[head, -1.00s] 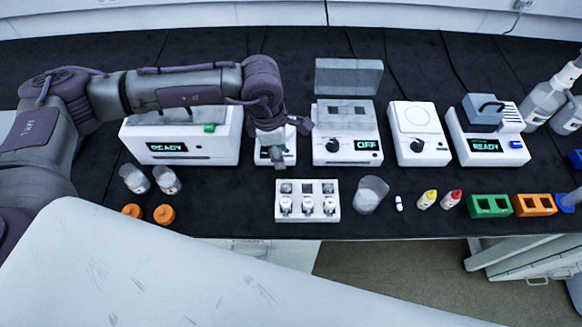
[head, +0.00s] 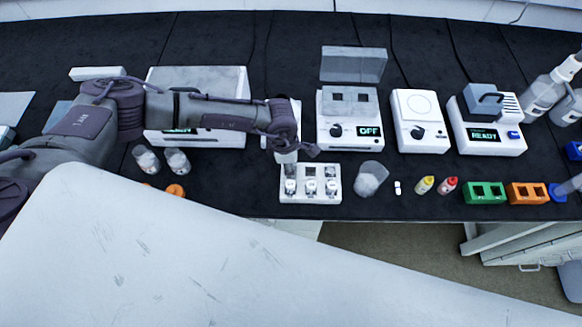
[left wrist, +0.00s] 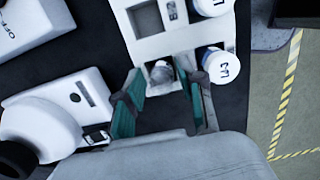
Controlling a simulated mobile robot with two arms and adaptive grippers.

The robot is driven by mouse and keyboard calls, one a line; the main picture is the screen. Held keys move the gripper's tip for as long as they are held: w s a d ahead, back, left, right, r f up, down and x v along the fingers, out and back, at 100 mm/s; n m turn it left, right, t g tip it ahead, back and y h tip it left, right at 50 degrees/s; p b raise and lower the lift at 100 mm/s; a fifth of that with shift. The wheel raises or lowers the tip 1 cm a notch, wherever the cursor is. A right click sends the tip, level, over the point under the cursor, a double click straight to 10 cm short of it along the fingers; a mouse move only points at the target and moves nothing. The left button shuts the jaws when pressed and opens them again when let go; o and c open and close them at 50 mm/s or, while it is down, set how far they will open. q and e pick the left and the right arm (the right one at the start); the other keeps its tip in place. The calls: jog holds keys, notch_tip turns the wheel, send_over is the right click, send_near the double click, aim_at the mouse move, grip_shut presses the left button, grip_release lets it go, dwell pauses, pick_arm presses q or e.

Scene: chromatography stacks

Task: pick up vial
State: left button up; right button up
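A white vial rack (head: 310,197) stands near the front edge of the black bench, left of a clear cup. My left gripper (head: 288,157) is over the rack's back left corner, pointing down. In the left wrist view, the gripper (left wrist: 163,102) is open, its green-padded fingers apart. A greyish round-topped vial (left wrist: 161,72) sits in a rack slot just beyond and between the fingertips. White-capped vials (left wrist: 219,66) stand beside it on the right. Contact with the fingers cannot be told. My right gripper is not seen.
A clear cup (head: 370,178) stands right of the rack, and a device reading OFF (head: 350,130) stands behind it. Two clear containers (head: 162,161) are to the left. Yellow (head: 425,185) and red-capped (head: 447,186) bottles stand right. A large pale surface fills the foreground.

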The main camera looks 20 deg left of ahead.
pick_arm(q)
jog(key=c, duration=0.7)
jog(key=shift+r, duration=0.15)
